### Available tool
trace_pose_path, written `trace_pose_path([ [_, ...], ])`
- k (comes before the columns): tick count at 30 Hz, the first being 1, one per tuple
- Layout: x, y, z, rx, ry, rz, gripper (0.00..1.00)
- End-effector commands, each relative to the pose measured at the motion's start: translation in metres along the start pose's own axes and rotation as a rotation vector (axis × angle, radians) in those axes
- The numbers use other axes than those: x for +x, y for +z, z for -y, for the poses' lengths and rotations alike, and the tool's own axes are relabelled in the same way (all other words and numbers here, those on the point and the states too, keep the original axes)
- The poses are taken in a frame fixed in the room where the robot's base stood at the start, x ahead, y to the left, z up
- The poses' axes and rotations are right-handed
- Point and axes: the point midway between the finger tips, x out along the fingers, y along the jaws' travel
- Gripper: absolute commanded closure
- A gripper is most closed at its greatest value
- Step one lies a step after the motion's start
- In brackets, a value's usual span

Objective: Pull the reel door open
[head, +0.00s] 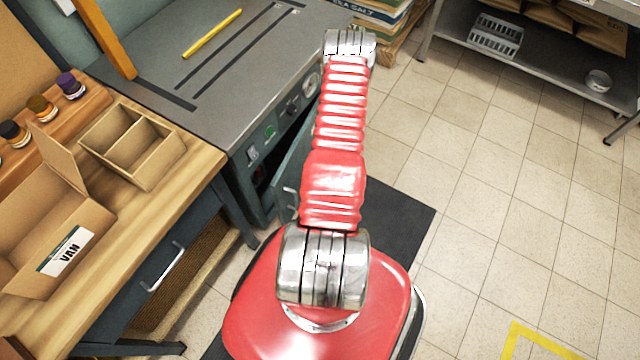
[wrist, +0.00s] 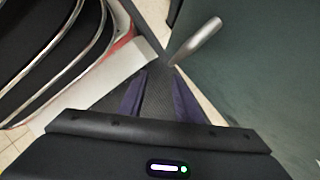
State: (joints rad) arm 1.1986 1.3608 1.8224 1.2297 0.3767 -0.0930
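The reel door (head: 293,160) is a dark teal panel under the grey workbench, partly behind my arm. It stands ajar, with a dark gap between it and the cabinet. Its metal handle (head: 289,198) is near the panel's near end. In the wrist view the door (wrist: 265,75) fills the right side, and the handle (wrist: 197,42) is a pale bar beyond and right of the fingertips. My gripper (wrist: 160,72) is open, its two dark purple fingers apart with nothing seen between them. In the head view my arm hides the gripper.
The grey workbench (head: 225,75) carries a yellow stick (head: 212,34). A wooden table (head: 150,225) with cardboard boxes and small jars is at the left. A metal shelf (head: 540,60) stands at the back right. Tiled floor right of my arm is clear.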

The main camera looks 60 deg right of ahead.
Motion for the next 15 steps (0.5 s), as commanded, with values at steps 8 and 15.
trace_pose_path([
  [8, -0.034, -0.001, 0.000, 0.001, -0.002, 0.000, 0.69],
  [15, -0.065, -0.001, 0.000, 0.000, -0.002, -0.001, 0.69],
])
